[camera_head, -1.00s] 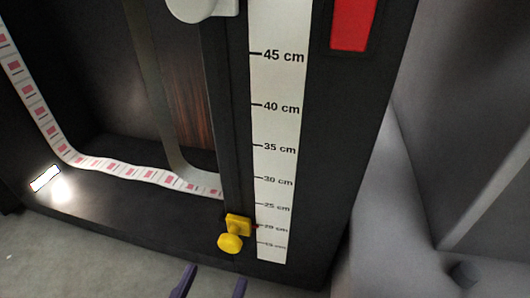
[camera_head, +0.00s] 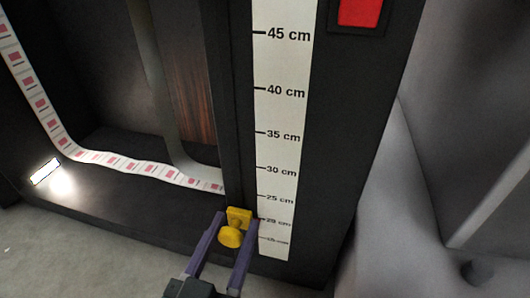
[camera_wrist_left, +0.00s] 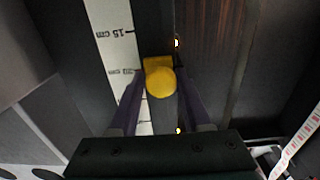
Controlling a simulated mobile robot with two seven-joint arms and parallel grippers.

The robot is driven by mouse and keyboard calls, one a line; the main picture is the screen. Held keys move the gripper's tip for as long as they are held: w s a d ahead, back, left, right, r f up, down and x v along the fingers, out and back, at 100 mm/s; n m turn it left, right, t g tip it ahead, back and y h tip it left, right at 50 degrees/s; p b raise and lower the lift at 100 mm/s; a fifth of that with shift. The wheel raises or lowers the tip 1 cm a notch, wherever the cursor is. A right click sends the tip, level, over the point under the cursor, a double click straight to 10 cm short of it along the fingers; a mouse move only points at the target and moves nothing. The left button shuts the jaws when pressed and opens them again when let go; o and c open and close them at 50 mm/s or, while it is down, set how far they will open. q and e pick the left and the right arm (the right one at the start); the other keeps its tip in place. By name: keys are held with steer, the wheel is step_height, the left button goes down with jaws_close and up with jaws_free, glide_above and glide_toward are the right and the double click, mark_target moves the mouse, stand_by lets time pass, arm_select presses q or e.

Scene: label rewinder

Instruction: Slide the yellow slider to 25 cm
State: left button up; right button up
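The yellow slider (camera_head: 239,216) with its round knob sits at the bottom of the dark vertical rail, left of the white scale (camera_head: 283,105). It is level with about the 20 cm mark, just below 25 cm. It also shows in the left wrist view (camera_wrist_left: 160,80), beside the upside-down scale (camera_wrist_left: 112,32). My left gripper (camera_head: 233,222) is open, with one purple finger on either side of the knob. My right gripper is in neither view.
The dark machine frame (camera_head: 340,180) surrounds the scale, with a red panel (camera_head: 360,12) at upper right. A label strip (camera_head: 130,163) runs left of the rail, near a small lit lamp (camera_head: 45,172). Grey floor (camera_head: 60,250) is open below.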

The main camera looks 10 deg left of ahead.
arm_select(q)
jaws_close()
stand_by(1.0)
